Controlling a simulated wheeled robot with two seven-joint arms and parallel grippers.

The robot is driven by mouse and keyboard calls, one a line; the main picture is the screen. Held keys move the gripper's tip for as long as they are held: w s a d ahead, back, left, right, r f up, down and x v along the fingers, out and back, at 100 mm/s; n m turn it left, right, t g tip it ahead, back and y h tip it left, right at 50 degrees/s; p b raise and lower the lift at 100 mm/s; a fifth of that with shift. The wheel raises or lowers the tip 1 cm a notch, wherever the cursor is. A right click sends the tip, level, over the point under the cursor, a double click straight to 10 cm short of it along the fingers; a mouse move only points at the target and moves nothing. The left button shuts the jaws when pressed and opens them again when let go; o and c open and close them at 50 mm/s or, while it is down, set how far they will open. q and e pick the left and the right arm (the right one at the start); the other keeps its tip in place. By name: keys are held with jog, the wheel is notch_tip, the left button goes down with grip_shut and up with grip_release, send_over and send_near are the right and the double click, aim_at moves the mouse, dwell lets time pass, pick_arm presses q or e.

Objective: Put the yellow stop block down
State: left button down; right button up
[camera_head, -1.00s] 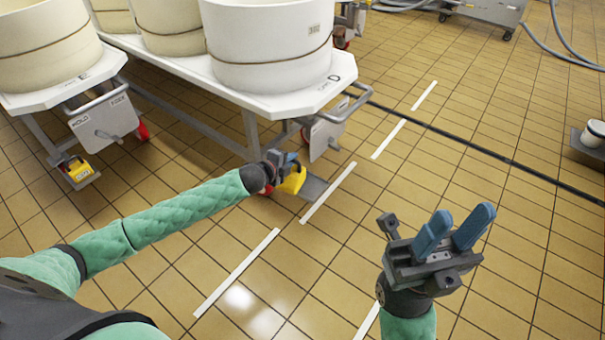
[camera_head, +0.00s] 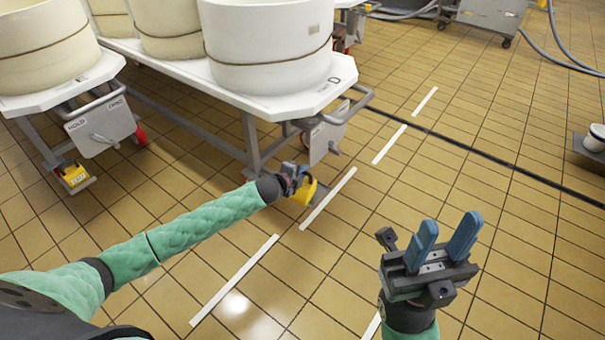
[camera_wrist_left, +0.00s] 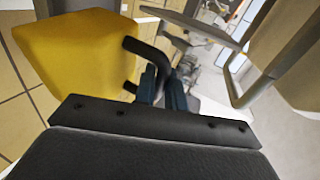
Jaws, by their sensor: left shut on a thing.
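The yellow stop block (camera_head: 305,192) is at the end of my left arm, in front of cart D's near corner. In the left wrist view the yellow stop block (camera_wrist_left: 75,60) fills the upper left, with a black handle (camera_wrist_left: 150,60) on its side. My left gripper (camera_head: 297,176) is shut on that handle; its blue fingers (camera_wrist_left: 163,88) close around it in the left wrist view. Whether the block touches the floor or the grey plate by the cart cannot be told. My right gripper (camera_head: 443,245) is open and empty, its blue fingers apart, above the floor at the right.
The cart marked D (camera_head: 300,98) carries a white vat (camera_head: 268,45) and has a rail and hanging plate. Another cart (camera_head: 35,100) at left has a second yellow block (camera_head: 73,175) at its foot. White floor strips (camera_head: 328,198) cross the tiles.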

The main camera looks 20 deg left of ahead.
pick_arm(q)
jog(key=shift+f, duration=0.45)
jog(key=c, duration=1.5)
grip_release()
jog(key=shift+o, duration=0.2)
